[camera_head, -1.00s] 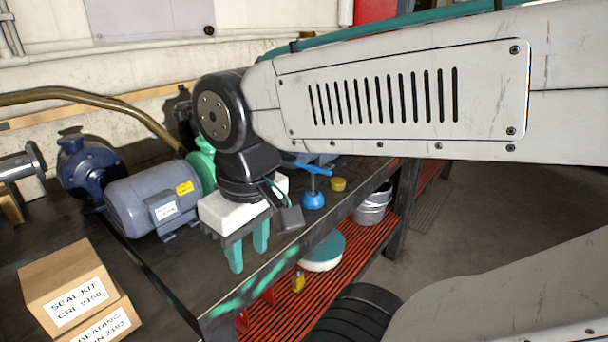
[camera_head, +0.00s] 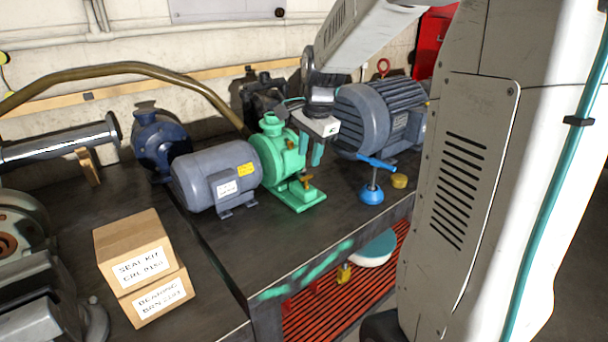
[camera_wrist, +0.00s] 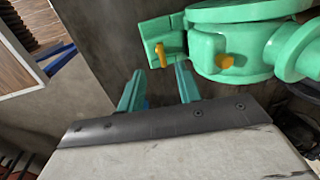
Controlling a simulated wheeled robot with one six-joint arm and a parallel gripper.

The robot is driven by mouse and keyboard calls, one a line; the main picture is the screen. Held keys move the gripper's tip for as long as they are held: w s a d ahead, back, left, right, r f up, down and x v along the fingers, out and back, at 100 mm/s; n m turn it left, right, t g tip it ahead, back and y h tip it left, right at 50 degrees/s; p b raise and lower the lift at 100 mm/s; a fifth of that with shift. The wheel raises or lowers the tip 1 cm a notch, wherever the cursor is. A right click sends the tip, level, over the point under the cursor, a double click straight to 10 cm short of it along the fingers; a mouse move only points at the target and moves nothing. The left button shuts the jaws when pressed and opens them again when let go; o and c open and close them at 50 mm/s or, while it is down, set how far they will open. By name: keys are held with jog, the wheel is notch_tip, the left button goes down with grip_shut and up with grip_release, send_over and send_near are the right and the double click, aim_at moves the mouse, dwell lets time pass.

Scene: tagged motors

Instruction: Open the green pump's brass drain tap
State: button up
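The green pump (camera_head: 275,155) stands on the dark bench, coupled to a grey motor (camera_head: 215,175). A small brass fitting (camera_head: 307,179) shows low at its right side, above the green foot. In the wrist view the pump (camera_wrist: 240,45) fills the upper right, with a brass lever-like piece (camera_wrist: 160,54) on a green block and a rounder brass piece (camera_wrist: 225,61) on the body. I cannot tell for sure which is the drain tap. My gripper (camera_head: 311,158) is beside the pump's right side, its teal fingers apart and empty. In the wrist view the gripper (camera_wrist: 160,70) points toward the lever-like piece without touching it.
A large blue-grey motor (camera_head: 375,118) stands close right of my gripper. A blue T-handled item (camera_head: 372,185) and a yellow-brown puck (camera_head: 399,181) are in front of it. A brass-coloured pipe (camera_head: 130,68) arches behind. Two cardboard boxes (camera_head: 140,255) sit front left. The bench front is clear.

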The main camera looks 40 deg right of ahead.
aim_at(306, 178)
jog(key=f, duration=0.2)
jog(key=w+f, duration=0.1)
jog(key=f, duration=0.4)
jog(key=shift+w+f, duration=0.3)
jog(key=shift+w, duration=0.05)
grip_shut()
